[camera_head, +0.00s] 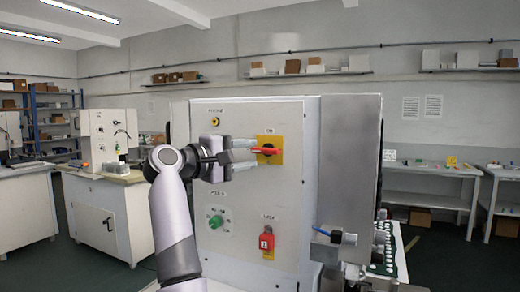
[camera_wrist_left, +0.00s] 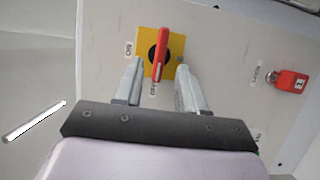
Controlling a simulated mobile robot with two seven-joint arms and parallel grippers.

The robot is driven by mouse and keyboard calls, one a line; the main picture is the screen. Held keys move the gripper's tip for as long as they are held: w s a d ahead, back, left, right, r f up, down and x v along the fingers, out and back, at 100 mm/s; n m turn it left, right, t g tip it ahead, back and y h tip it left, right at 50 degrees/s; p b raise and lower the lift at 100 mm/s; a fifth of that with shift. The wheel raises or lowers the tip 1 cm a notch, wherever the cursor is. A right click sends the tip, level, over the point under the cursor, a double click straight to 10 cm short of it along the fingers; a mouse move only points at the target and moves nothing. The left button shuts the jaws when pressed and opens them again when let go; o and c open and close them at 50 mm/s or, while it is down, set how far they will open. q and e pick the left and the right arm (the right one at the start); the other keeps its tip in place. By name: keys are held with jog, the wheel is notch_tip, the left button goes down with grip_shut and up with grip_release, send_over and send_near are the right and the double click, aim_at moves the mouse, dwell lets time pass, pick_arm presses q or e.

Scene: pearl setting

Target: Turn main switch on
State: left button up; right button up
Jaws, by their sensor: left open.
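The main switch (camera_head: 268,150) is a red handle on a black disc and a yellow plate, on the upper right of a light grey panel. In the head view its handle lies roughly level. My left gripper (camera_head: 243,155) is open just in front of it, its fingers reaching toward the plate. In the left wrist view, the red handle (camera_wrist_left: 162,50) shows between the two open fingers of the left gripper (camera_wrist_left: 160,72), with gaps on both sides. I cannot tell whether the fingertips reach beside the handle. My right gripper does not show.
The panel (camera_head: 240,230) also carries a green knob (camera_head: 216,221), a small yellow-ringed button (camera_head: 215,122) and a red lock-like piece (camera_head: 267,241) below the switch. A grey metal box side (camera_head: 347,150) stands right of the panel. Benches stand left and right.

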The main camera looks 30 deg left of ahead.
aim_at(262, 152)
pick_arm(q)
jog(key=shift+p+x, duration=0.45)
jog(key=shift+x, duration=1.5)
grip_shut()
